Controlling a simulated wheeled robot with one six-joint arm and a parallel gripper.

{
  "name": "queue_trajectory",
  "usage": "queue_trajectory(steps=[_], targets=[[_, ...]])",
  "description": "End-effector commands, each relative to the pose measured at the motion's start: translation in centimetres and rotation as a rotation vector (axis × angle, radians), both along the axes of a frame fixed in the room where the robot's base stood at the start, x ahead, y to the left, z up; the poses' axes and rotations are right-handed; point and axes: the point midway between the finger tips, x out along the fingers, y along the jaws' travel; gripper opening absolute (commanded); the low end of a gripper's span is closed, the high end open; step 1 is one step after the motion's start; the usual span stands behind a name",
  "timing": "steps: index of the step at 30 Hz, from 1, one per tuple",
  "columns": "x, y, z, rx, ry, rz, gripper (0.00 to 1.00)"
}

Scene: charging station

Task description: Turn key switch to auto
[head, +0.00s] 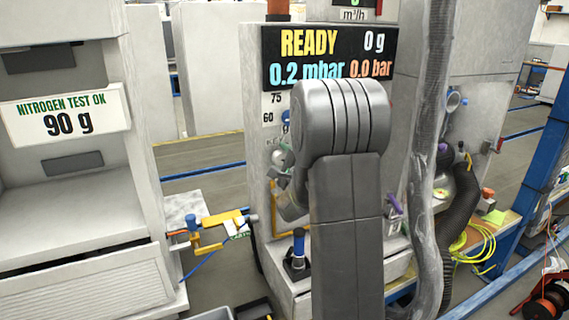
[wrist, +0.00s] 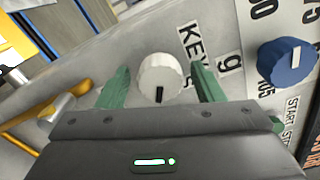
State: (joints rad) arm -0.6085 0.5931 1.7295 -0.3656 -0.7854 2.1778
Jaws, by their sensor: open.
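The key switch (wrist: 160,75) is a round white knob with a black mark pointing down in the wrist view. A label beginning "KEY S" (wrist: 196,48) is beside it on the grey panel. My gripper (wrist: 158,68) is open, with one green finger on either side of the knob. A gap shows between the knob and each finger; I cannot tell how deep the fingers reach. In the head view my grey arm hides most of the gripper and switch area. No setting name such as auto is readable.
A blue knob (wrist: 288,60) with number labels is right of the switch in the wrist view. A yellow handle (wrist: 35,112) is at left. In the head view, the display (head: 330,55) reads READY above the panel, and a grey hose (head: 433,130) hangs right of my arm.

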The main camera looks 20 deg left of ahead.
Motion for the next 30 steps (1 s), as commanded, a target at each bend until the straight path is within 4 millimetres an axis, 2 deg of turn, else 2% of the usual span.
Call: queue_trajectory(steps=[5, 15, 19, 24, 30], targets=[[-1.2, -1.5, -0.1, -0.001, -0.001, -0.001, 0.61], [-6.2, -7.4, -0.1, -0.001, 0.001, -0.003, 0.61], [-7.6, -9.0, -0.1, 0.001, 0.001, -0.003, 0.61], [-8.7, -10.2, 0.0, 0.000, 0.000, -0.001, 0.61], [-8.9, -10.5, 0.0, -0.001, 0.001, -0.001, 0.61]])
